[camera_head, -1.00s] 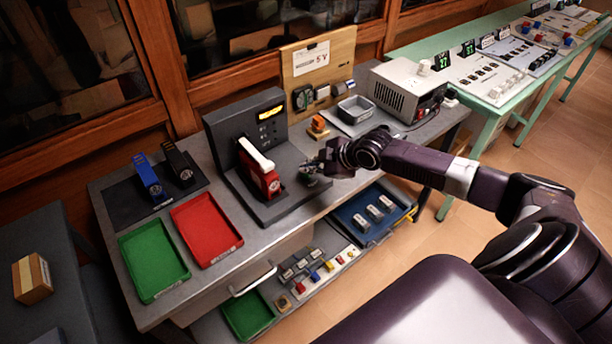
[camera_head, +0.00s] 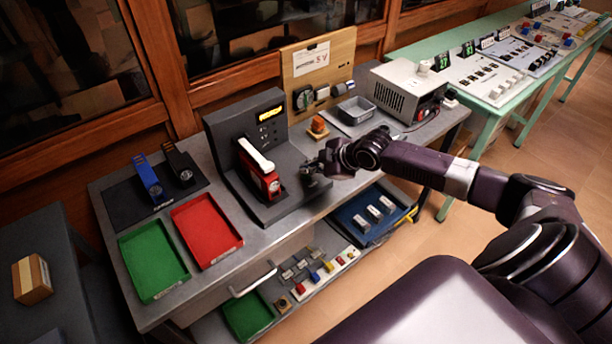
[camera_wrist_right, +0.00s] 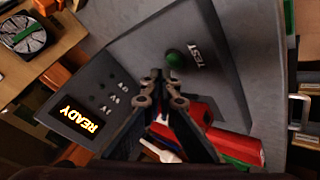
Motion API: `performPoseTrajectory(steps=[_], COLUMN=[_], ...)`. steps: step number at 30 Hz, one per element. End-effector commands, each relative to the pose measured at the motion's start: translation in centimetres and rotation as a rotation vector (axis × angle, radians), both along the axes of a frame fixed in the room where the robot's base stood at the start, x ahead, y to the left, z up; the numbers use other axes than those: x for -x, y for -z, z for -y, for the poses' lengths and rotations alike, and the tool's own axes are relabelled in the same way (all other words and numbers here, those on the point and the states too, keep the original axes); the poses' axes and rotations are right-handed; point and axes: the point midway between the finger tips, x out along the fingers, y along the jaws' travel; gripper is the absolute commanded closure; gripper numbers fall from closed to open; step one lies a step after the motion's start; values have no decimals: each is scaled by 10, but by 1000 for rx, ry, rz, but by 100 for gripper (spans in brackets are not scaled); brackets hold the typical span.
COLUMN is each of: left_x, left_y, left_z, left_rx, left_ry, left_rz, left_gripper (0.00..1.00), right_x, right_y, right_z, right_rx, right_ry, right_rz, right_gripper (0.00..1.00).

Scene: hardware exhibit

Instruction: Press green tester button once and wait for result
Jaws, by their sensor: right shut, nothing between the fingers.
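The dark grey tester (camera_head: 223,128) stands on the grey workbench, with a yellow-lit display (camera_head: 270,113) on its upright panel. In the right wrist view the display (camera_wrist_right: 77,115) reads READY. The round green button (camera_wrist_right: 174,57) sits beside the word TEST on the tester's base. A red device (camera_head: 266,182) with a white lever (camera_head: 256,155) is on the tester. My right gripper (camera_head: 308,172) is over the right part of the base. In the wrist view its shut, empty fingertips (camera_wrist_right: 165,76) appear just beside the button; I cannot tell whether they touch it. My left gripper is not in view.
A green tray (camera_head: 153,284) and a red tray (camera_head: 239,243) lie left of the tester, with a dark watch pad (camera_head: 125,207) behind them. A grey bin (camera_head: 371,123) and a power supply (camera_head: 375,94) stand to the right.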

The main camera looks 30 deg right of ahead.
Motion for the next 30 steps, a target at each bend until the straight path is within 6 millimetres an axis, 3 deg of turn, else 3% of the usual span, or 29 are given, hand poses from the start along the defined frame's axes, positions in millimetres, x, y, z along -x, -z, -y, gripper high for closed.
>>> performPoseTrajectory(steps=[30], left_x=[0], left_y=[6], left_z=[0], left_rx=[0], left_ry=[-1], left_rz=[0], left_gripper=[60], right_x=[0], right_y=[13], right_z=[0], right_rx=[0], right_ry=[0], right_rz=[0], right_gripper=[100])
